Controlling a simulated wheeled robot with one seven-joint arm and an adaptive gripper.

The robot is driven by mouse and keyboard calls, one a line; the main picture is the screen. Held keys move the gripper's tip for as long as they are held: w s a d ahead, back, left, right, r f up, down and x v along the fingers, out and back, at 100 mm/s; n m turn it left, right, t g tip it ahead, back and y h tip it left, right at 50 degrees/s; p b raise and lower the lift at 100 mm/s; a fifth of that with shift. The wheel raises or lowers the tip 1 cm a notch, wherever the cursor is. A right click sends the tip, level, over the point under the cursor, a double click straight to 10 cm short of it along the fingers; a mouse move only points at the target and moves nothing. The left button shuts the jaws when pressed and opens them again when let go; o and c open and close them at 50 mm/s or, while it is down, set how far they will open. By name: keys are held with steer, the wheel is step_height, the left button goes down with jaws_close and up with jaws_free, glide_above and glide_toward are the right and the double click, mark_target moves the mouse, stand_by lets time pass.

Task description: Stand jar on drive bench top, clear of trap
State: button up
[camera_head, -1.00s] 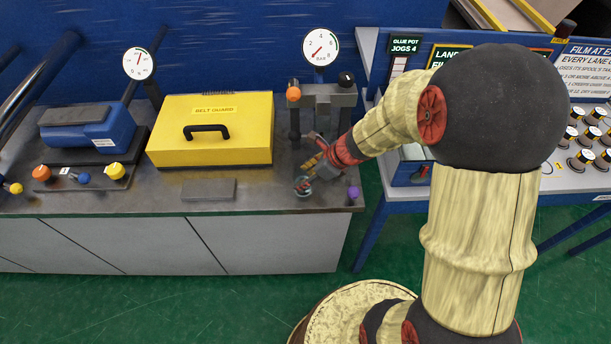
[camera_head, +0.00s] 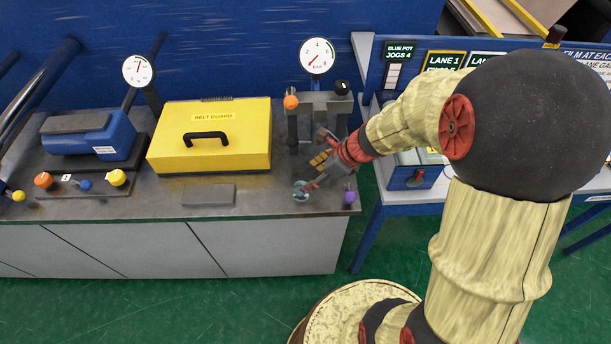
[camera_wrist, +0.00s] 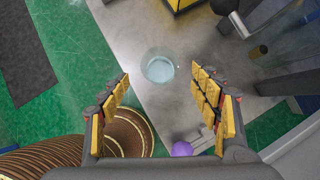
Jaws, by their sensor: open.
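A small clear glass jar with a pale blue inside (camera_head: 300,194) stands upright on the grey drive bench top (camera_head: 258,203), near its front right corner. In the wrist view the jar (camera_wrist: 158,68) shows from above, just beyond the fingertips and apart from both. My gripper (camera_wrist: 160,82) is open and empty, its yellow-padded fingers spread wide either side of the jar's line. I cannot tell for certain which part is the trap.
A yellow belt guard box (camera_head: 225,153) and a flat grey plate (camera_head: 208,195) lie left of the jar. A dark frame with knobs (camera_head: 320,102) and a gauge stands behind. A purple knob (camera_head: 349,196) is close on the right. The bench's front edge is near.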

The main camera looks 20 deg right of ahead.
steer(key=s+a+r+n+h, duration=0.1)
steer(key=s+r+n+h, duration=0.1)
steer(key=s+r+n, duration=0.7)
steer(key=s+a+r+n+h+p, duration=0.1)
steer(key=s+r+n+h, duration=0.1)
steer(key=s+r+n, duration=0.7)
step_height(320, 180, up, 5)
steer(key=n, duration=0.9)
steer(key=shift+s+a+r+t+h+p, duration=0.15)
steer(key=shift+a+t+h+p, duration=0.15)
steer(key=shift+t, duration=0.1)
steer(key=shift+f+b, duration=0.55)
steer(key=shift+b, duration=0.05)
